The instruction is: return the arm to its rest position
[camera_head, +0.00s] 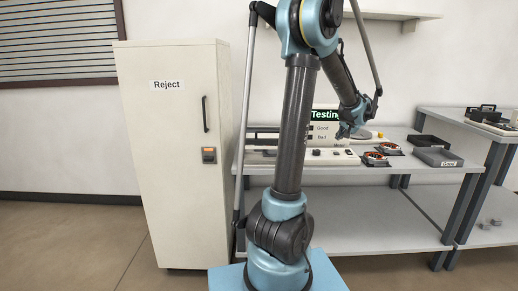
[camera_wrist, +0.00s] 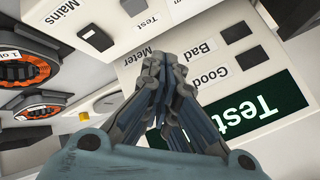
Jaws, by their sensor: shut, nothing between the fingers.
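My arm stands in the middle of the head view, its upper part raised and its forearm bent down to the right. My gripper (camera_head: 350,124) hangs in front of the right side of the testing unit (camera_head: 325,114), above the bench. In the wrist view my gripper (camera_wrist: 157,70) is shut and empty, its fingertips together over the unit's pale panel. The unit's green screen (camera_wrist: 258,112) and its "Good" and "Bad" labels show upside down. I cannot tell the exact gap between fingers and panel.
A white Reject cabinet (camera_head: 172,150) stands left of my arm. Two orange-ringed coils (camera_head: 376,158) sit on the bench (camera_head: 340,168), with dark trays (camera_head: 438,157) to their right. A side table (camera_head: 470,119) is at the far right. A wall shelf (camera_head: 395,15) is above. The floor at left is clear.

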